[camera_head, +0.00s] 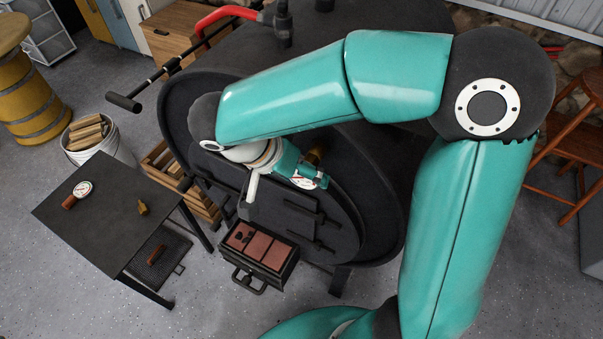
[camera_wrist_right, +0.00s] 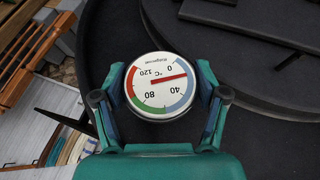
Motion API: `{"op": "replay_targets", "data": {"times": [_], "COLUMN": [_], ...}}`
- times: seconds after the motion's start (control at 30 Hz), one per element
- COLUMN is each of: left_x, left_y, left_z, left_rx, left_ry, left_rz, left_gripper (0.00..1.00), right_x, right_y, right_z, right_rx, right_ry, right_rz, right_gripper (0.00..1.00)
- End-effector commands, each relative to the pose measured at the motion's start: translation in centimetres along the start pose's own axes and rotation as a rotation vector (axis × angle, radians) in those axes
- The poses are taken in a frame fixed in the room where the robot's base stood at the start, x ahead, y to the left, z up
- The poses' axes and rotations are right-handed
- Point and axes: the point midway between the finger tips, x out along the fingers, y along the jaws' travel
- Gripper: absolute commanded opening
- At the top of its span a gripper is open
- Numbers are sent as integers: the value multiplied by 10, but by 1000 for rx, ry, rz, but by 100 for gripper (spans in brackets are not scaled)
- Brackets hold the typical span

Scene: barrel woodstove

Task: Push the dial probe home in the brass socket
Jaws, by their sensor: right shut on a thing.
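The dial probe shows its round white face (camera_head: 303,182) in the head view, close to the front of the black barrel stove. In the right wrist view the dial (camera_wrist_right: 158,86) has red, green and blue bands and a red needle. My right gripper (camera_head: 311,176) is shut on it, with one finger on each side of the rim. The probe's stem is hidden behind the dial. A small brass piece (camera_head: 315,156), perhaps the brass socket, shows just beyond the gripper at the stove front. I cannot tell whether the stem is in it. My left gripper is not in view.
A dark side table (camera_head: 108,222) at the left holds another dial with a wooden handle (camera_head: 78,194) and a small brass fitting (camera_head: 143,207). A white bucket of firewood (camera_head: 96,138) stands behind the table.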

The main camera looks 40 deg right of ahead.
Motion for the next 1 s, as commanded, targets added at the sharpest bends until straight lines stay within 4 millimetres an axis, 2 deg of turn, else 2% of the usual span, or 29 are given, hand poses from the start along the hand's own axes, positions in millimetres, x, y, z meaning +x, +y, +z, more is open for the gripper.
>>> {"op": "replay_targets", "data": {"times": [0.03,0.07,0.2,0.67,0.87,1.0], "left_x": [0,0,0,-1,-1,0], "left_y": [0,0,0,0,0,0], "left_z": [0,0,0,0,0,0], "left_rx": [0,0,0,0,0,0], "left_ry": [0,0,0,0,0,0], "left_rz": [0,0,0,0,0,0], "left_gripper": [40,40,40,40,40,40], "right_x": [0,0,0,-5,-32,-61], "right_y": [0,0,0,0,-1,-2], "right_z": [-2,-2,-2,-1,-1,-1], "right_rx": [3,3,3,2,2,1], "right_ry": [6,6,5,4,5,4], "right_rz": [1,1,1,0,-4,-5], "right_gripper": [28,76,99,100,100,100]}}
